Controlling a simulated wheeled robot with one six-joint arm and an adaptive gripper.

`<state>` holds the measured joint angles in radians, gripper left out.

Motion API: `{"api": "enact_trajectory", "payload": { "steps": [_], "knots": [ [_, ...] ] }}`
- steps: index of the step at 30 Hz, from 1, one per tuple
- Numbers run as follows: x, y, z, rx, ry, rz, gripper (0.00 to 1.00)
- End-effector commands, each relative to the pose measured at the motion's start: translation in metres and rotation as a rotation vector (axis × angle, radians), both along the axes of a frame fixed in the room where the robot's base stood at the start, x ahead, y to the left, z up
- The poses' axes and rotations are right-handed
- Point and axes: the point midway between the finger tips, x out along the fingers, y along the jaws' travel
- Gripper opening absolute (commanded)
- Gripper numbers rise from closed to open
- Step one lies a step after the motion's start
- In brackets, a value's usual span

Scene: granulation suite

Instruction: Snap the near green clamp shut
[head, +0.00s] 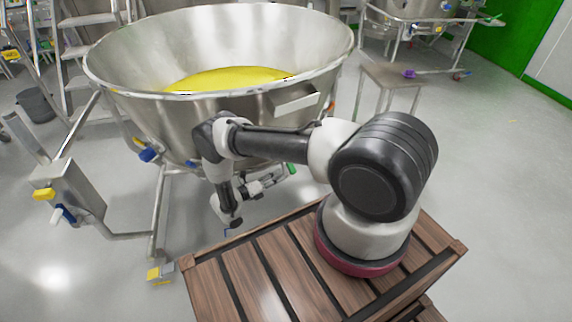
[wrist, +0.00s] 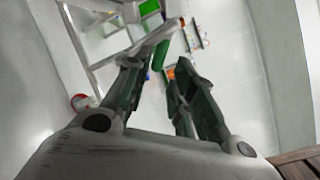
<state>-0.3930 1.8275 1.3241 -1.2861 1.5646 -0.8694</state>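A small green clamp handle (head: 292,168) shows under the right side of the big steel bowl (head: 220,112), just beyond my gripper (head: 262,184). In the wrist view a narrow green piece (wrist: 159,54), likely the same handle, lies beyond the fingertips, beside a pale bar (wrist: 160,36). My gripper (wrist: 155,72) has its two dark fingers apart, with pale floor visible between them. It appears empty, and I see no contact with the clamp. The clamp's body and latch are mostly hidden by the bowl and my arm, so its position is unclear.
Yellow powder (head: 225,79) fills part of the bowl. A steel frame leg (head: 160,215) and a steel box (head: 70,195) stand at left. A wooden slatted crate (head: 235,285) lies under my arm. A steel stool (head: 392,76) stands behind right. Floor at right is clear.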

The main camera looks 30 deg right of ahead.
Motion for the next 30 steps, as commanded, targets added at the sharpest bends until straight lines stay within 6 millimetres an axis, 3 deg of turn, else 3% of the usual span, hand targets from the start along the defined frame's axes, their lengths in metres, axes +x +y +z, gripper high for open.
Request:
{"api": "enact_trajectory", "payload": {
  "steps": [13,25,30],
  "knots": [
    [0.006,-0.065,-0.002,-0.005,0.008,0.002,0.25],
    [0.008,-0.076,-0.002,-0.005,0.007,0.005,0.25],
    [0.008,-0.076,-0.002,-0.005,0.007,0.005,0.00]
  ]
}}
